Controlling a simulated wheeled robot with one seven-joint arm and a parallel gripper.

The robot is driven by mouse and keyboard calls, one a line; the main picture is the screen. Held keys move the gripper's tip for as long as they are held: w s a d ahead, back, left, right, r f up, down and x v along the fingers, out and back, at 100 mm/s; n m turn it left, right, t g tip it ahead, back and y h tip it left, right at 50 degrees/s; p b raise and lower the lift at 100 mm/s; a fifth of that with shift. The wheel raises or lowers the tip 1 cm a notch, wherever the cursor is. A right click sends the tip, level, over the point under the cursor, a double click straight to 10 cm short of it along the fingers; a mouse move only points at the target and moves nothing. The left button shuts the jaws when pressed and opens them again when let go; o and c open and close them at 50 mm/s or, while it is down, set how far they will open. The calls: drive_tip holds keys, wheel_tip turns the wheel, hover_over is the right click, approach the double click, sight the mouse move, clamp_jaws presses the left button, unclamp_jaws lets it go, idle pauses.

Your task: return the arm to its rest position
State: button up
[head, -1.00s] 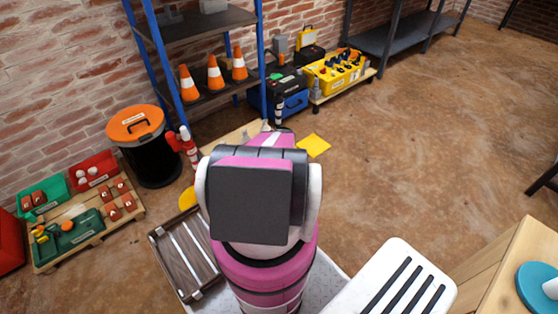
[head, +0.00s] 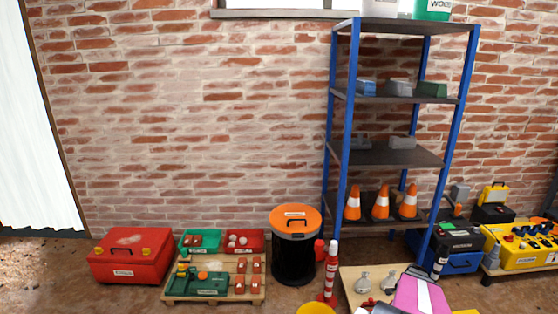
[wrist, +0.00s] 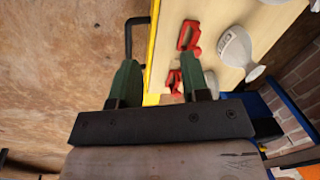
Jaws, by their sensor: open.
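My gripper (wrist: 160,80) shows in the wrist view as two green fingers on a dark bar. The fingers are apart with nothing between them. Beyond them is a pale wooden board (wrist: 222,15) with red pieces (wrist: 188,35) and white flask-shaped objects (wrist: 236,48); I cannot tell the distance to it. In the head view, part of my pink arm shows at the bottom right, in front of the same kind of board (head: 350,275). The gripper fingers cannot be made out there.
A blue-post shelf (head: 346,120) with orange cones (head: 380,203) stands against the brick wall. Left of it are an orange-lidded black bin (head: 293,255), a red-and-white post (head: 331,272), a low pallet (head: 240,293) with parts, and a red toolbox (head: 130,257). Yellow and blue cases stand at right.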

drive_tip(key=w+a+r+n+g, duration=0.1)
drive_tip(key=a+r+n, duration=0.3)
drive_tip(key=a+r, duration=0.45)
drive_tip(key=w+a+r+n, duration=0.1)
drive_tip(key=a+r+n, duration=0.3)
drive_tip(key=a, duration=0.8)
drive_tip(key=s+a+r+n, duration=0.2)
drive_tip(key=a+r, duration=0.4)
drive_tip(key=a, duration=0.3)
drive_tip(key=s+a+r+n, duration=0.3)
drive_tip(key=a+r, duration=0.3)
drive_tip(key=a, duration=0.2)
drive_tip(key=shift+a+n+g, duration=0.4)
drive_tip(key=shift+n, duration=0.1)
